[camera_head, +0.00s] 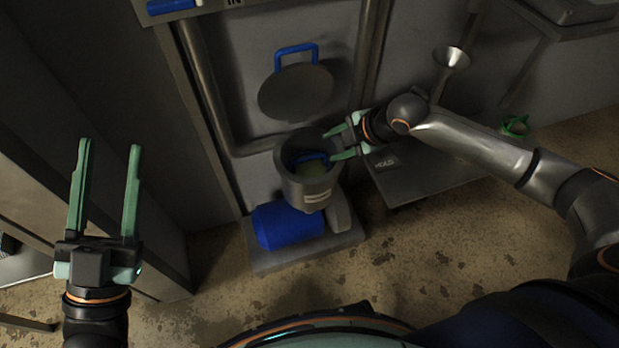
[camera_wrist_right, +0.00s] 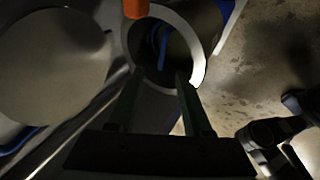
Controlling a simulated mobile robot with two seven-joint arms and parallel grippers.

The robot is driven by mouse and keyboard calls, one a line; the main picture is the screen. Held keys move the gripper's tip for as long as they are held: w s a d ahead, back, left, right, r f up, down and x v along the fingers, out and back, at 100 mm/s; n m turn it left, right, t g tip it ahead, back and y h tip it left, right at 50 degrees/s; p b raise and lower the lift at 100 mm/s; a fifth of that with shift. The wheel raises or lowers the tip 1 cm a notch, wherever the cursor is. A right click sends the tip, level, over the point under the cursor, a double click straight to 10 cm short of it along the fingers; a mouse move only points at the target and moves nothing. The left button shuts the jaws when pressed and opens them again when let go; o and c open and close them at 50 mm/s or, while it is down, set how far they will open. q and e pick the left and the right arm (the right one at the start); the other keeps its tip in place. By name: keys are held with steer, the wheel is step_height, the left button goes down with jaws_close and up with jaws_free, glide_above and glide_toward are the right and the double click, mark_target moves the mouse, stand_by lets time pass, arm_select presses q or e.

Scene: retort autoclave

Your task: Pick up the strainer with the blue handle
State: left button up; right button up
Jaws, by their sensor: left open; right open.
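The strainer sits inside a grey cylindrical vessel (camera_head: 309,190); its blue handle (camera_head: 311,158) shows within the opening, and the rest is mostly hidden by the vessel wall. In the right wrist view the blue handle (camera_wrist_right: 163,46) shows inside the dark opening, beyond the fingertips. My right gripper (camera_head: 331,147) is open and empty at the vessel's upper right rim, its fingers pointing left over the opening. I cannot tell whether it touches the rim. My left gripper (camera_head: 110,146) is open and empty, far left of the vessel, fingers pointing up.
A round grey lid (camera_head: 296,92) with a blue handle is behind the vessel, against a grey panel. A blue cylinder (camera_head: 287,225) lies below the vessel on a low base. To the right are a low metal table (camera_head: 430,175), a funnel (camera_head: 451,59) and a green object (camera_head: 516,126).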

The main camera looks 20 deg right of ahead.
mark_target(310, 158)
steer(key=b+x, duration=0.1)
steer(key=x, duration=0.3)
steer(key=shift+a+f, duration=0.1)
steer(key=shift+f, duration=0.1)
steer(key=b+x, duration=0.3)
steer(key=x, duration=0.1)
steer(key=shift+s+f, duration=0.1)
steer(key=shift+f, duration=0.2)
steer(key=shift+a+f, duration=0.2)
steer(key=shift+f, duration=0.1)
arm_select(q)
steer(key=s+m+h, duration=0.2)
steer(key=h, duration=0.1)
steer(key=s+h, duration=0.1)
steer(key=shift+s+d+r+m+h, duration=0.2)
steer(key=shift+d+r+m+h, duration=0.1)
steer(key=shift+d+r+m, duration=0.1)
arm_select(e)
jaws_close()
steer(key=shift+r, duration=0.1)
